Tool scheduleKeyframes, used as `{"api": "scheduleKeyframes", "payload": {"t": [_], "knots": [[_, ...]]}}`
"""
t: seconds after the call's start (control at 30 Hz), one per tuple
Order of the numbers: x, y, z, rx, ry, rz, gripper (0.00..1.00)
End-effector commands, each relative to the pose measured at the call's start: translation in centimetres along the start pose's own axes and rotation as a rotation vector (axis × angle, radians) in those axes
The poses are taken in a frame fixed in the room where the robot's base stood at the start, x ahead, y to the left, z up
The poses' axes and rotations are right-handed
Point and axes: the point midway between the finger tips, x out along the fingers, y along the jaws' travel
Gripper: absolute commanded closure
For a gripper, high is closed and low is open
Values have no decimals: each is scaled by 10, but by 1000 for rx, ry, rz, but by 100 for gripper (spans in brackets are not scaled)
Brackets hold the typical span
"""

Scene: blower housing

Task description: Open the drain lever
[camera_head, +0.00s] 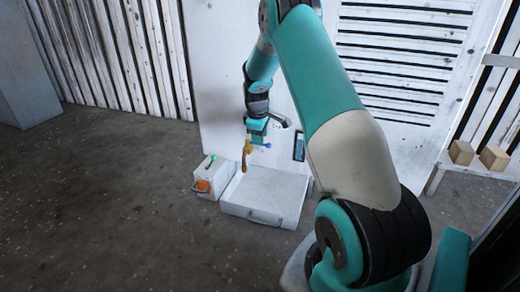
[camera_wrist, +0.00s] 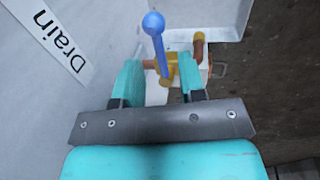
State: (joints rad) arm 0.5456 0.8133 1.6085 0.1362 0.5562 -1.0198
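The drain lever shows in the wrist view as a blue stem (camera_wrist: 160,50) with a round blue ball at its end, joined to a yellow valve body (camera_wrist: 172,74). In the head view, the blue ball (camera_head: 267,145) sticks out just right of my gripper (camera_head: 256,136), and an orange-yellow part (camera_head: 247,155) hangs below it. My gripper (camera_wrist: 158,68) is open in the wrist view. Its two teal fingers stand apart on either side of the stem and valve body; I cannot tell whether either touches. A white "Drain" label (camera_wrist: 50,40) is on the panel at left.
A white tray-like box (camera_head: 265,195) with a front handle sits on the floor below the valve. A small white box (camera_head: 208,177) with orange and green parts stands left of it. Wooden blocks (camera_head: 478,155) rest on a right-hand shelf. The floor at left is clear.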

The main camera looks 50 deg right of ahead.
Motion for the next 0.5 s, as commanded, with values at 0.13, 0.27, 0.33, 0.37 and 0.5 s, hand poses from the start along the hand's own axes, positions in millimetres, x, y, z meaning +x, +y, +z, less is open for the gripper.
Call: {"api": "scheduleKeyframes", "payload": {"t": [0.13, 0.27, 0.33, 0.37, 0.5], "knots": [[18, 0, 0, 0, 0, 0, 63], [22, 0, 0, 0, 0, 0, 63], [22, 0, 0, 0, 0, 0, 63], [21, 0, 0, 0, 0, 0, 63], [21, 0, 0, 0, 0, 0, 63]]}}
